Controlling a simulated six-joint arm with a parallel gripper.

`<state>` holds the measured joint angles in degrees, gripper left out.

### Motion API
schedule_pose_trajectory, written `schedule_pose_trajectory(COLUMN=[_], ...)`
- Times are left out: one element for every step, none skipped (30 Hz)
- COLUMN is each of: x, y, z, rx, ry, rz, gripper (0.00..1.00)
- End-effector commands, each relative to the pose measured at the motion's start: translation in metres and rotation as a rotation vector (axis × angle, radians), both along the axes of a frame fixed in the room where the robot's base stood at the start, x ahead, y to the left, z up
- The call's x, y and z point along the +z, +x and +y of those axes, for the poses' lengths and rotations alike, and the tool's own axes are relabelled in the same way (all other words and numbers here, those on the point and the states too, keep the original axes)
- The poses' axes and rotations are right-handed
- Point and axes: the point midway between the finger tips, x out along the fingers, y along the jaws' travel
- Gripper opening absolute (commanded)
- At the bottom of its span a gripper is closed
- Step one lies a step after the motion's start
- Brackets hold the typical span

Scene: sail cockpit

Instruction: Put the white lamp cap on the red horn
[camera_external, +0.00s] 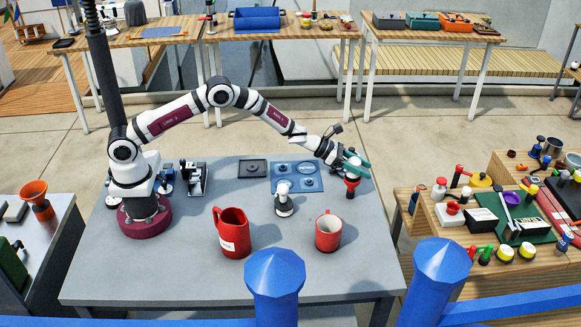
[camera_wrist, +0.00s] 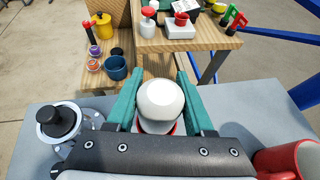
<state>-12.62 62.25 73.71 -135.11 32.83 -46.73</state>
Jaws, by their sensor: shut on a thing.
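My gripper (camera_external: 354,168) has teal fingers and is at the right end of the grey table. In the wrist view my gripper (camera_wrist: 159,97) is shut on the white lamp cap (camera_wrist: 160,98), a rounded white dome between the two fingers. The red horn (camera_external: 351,187) stands upright directly below the gripper. In the wrist view only a red rim of it shows beneath the cap, the rest hidden by cap and gripper. The cap is over the horn; I cannot tell whether it is seated or slightly above.
A red jug (camera_external: 232,232) and a red mug (camera_external: 328,231) stand near the table's front. A white-headed fitting (camera_external: 284,199) stands left of the horn. A blue tray (camera_external: 283,184) and dark tray (camera_external: 252,169) lie behind. A cluttered wooden bench (camera_external: 464,238) is at right.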

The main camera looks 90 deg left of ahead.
Motion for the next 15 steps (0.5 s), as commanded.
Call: schedule_pose_trajectory(x=[0.0006,0.0007,0.0007,0.0006,0.0003,-0.0009,-0.002,-0.0021,-0.0019,-0.0018,-0.0017,-0.0017,-0.0017,-0.0017,-0.0016], y=[0.0001,0.0001,0.0001,0.0001,0.0,-0.0001,-0.0001,-0.0002,-0.0002,-0.0002,-0.0001,-0.0001,-0.0001,-0.0002,-0.0002], z=[-0.0001,-0.0001,-0.0001,-0.0001,-0.0002,-0.0002,-0.0003,-0.0003,-0.0003,-0.0002,-0.0003,-0.0003,-0.0003,-0.0003,-0.0003], rx=[0.0,0.0,0.0,0.0,0.0,0.0,0.0,0.0,0.0,0.0,0.0,0.0,0.0,0.0,0.0], ry=[0.0,0.0,0.0,0.0,0.0,0.0,0.0,0.0,0.0,0.0,0.0,0.0,0.0,0.0,0.0], rz=[-0.001,-0.001,0.0,0.0,0.0,0.0,0.001,0.001,0.0,0.0,0.0,0.0,0.0,0.0,0.0], gripper=[0.0,0.0,0.0,0.0,0.0,0.0,0.0,0.56,0.63,0.69,0.74,0.81,0.83,0.83,0.83])
